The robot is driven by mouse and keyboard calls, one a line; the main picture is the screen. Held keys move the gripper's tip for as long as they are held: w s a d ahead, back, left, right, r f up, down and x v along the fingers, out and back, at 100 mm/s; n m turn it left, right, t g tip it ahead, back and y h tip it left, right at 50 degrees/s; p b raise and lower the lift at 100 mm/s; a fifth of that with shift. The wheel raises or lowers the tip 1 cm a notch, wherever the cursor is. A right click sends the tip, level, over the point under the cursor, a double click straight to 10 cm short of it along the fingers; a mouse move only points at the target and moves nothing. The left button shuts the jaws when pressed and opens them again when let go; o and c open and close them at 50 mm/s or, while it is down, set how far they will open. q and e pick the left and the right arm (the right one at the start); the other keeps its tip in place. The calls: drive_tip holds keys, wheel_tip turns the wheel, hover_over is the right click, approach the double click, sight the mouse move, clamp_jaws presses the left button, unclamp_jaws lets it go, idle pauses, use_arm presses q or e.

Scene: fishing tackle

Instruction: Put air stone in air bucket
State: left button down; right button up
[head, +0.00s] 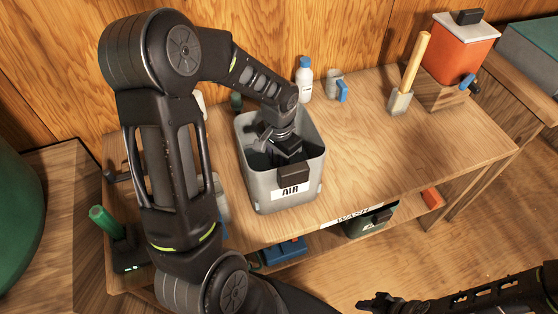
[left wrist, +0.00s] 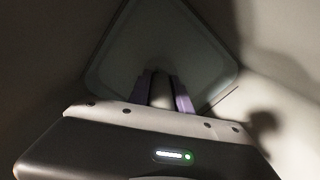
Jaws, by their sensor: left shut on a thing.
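The grey air bucket (head: 257,184), labelled AIR on its front, stands upright on the wooden workbench. My left gripper (head: 287,150) reaches down inside it, below the rim. In the left wrist view my left gripper (left wrist: 161,90) has purple-edged fingers shut on a small grey rounded piece, which looks like the air stone (left wrist: 162,90). The bucket's pale floor (left wrist: 120,50) and walls surround it; I cannot tell whether the piece touches the floor. The head view does not show the stone. My right gripper (head: 378,302) hangs low at the bottom right, away from the bench.
A white bottle (head: 305,80) and a grey cup with a blue handle (head: 337,86) stand behind the bucket. An orange cooler (head: 458,52) stands at the back right. A green-handled tool (head: 105,222) is at the left.

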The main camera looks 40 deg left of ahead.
use_arm(q)
drive_tip(key=shift+f, duration=0.25)
drive_tip(key=c, duration=1.2)
unclamp_jaws()
drive_tip(key=shift+r, duration=0.1)
drive_tip(key=shift+o, duration=0.2)
drive_tip(key=shift+r, duration=0.15)
wheel_tip(320, 180, up, 12)
drive_tip(key=shift+r+b, duration=0.1)
drive_tip(key=shift+b, duration=0.3)
